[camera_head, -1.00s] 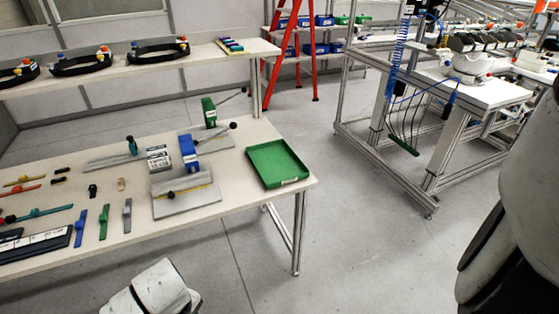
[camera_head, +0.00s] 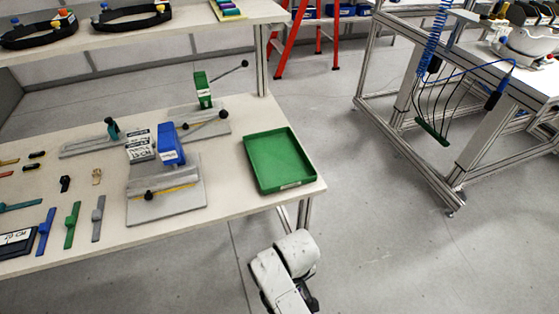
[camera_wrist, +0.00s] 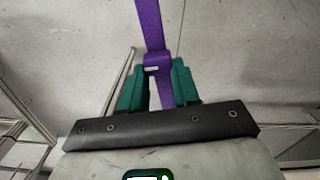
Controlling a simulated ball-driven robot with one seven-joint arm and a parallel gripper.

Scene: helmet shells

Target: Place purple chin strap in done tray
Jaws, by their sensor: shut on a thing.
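The purple chin strap (camera_wrist: 151,30) shows in the wrist view, held between the two green fingers of my gripper (camera_wrist: 159,85). Its buckle sits between the fingertips, with one strap end reaching up out of the frame and another hanging down between the fingers. In the head view my arm is at the bottom, in front of the table's right edge; the fingers and the strap cannot be seen there. The green tray (camera_head: 280,162) lies empty at the right end of the table. I cannot read the tray's label.
The table (camera_head: 235,200) holds grey fixtures with a blue block (camera_head: 171,145) and a green block (camera_head: 203,90) left of the tray. Straps in other colours (camera_head: 72,226) lie at the left. A shelf (camera_head: 120,40) with helmet rings stands behind. Open floor lies right of the table.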

